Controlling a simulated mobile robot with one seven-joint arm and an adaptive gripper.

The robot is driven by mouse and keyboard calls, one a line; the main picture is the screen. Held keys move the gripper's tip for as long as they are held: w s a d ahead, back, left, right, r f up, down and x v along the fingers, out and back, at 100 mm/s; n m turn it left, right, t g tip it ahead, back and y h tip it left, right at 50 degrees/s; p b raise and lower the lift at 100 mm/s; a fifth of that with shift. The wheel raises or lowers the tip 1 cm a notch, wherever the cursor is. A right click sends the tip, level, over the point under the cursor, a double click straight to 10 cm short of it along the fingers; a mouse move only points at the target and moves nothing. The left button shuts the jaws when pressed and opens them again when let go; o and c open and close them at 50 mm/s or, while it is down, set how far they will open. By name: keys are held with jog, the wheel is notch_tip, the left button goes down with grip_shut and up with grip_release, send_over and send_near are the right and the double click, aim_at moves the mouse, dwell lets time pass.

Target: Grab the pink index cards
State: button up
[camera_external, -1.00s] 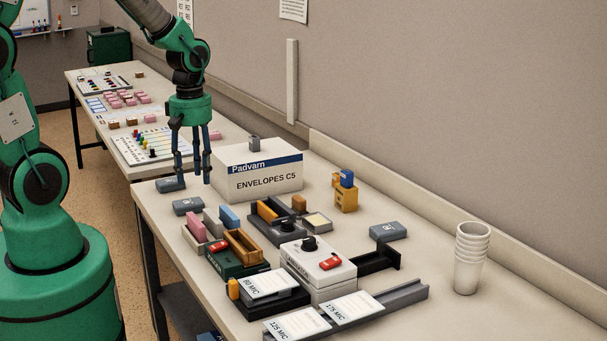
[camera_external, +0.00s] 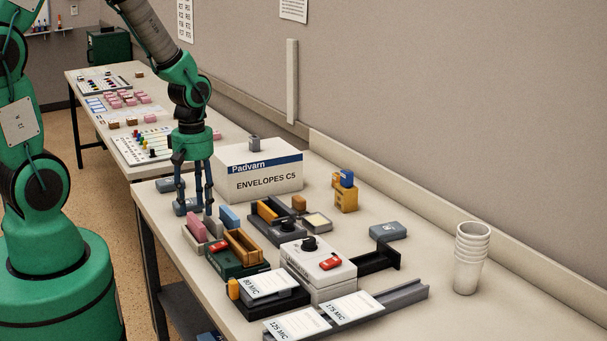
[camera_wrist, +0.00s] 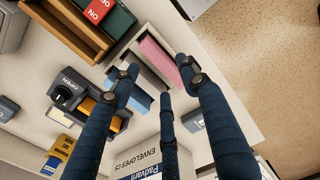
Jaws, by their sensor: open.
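The pink index cards (camera_external: 196,228) stand as a small pink block in a light holder (camera_external: 217,246) near the table's left edge. The wrist view shows the pink cards (camera_wrist: 158,57) in their slot, just ahead of my fingertips. My gripper (camera_external: 194,211) is open and empty, pointing down above and just behind the holder. In the wrist view its fingers (camera_wrist: 160,84) are spread, with the pink cards between and beyond the tips.
The white envelope box (camera_external: 262,183) stands behind, close to my gripper. White cups (camera_external: 468,258) stand far right.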

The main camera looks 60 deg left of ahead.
aim_at(198, 218)
jog(key=shift+a+f+b, duration=0.15)
jog(key=shift+f+b, duration=0.35)
jog(key=shift+f, duration=2.15)
grip_shut()
